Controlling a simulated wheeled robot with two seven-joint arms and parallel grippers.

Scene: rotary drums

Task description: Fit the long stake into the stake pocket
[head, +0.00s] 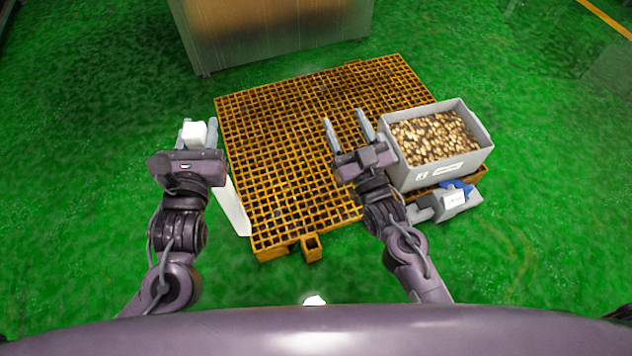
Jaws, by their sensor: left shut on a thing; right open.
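My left gripper (198,130) is shut on the long white stake (235,207), left of the orange grated platform. The stake's top end shows between the fingers; its middle is hidden behind my gripper. Its lower part slants down to the right, beside the platform's left edge. A small square orange socket, seemingly the stake pocket (312,248), sticks out from the platform's near edge. Its opening faces up and looks empty. The stake is apart from it, to its upper left. My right gripper (345,120) is open and empty above the grating, left of the grey bin.
The orange grated platform (275,160) is mostly bare. A grey bin (446,172) full of brown pieces stands on its right side. A grey and blue device (455,199) sits at the near right corner. A large metal cabinet (270,35) stands behind. Green floor is free at left.

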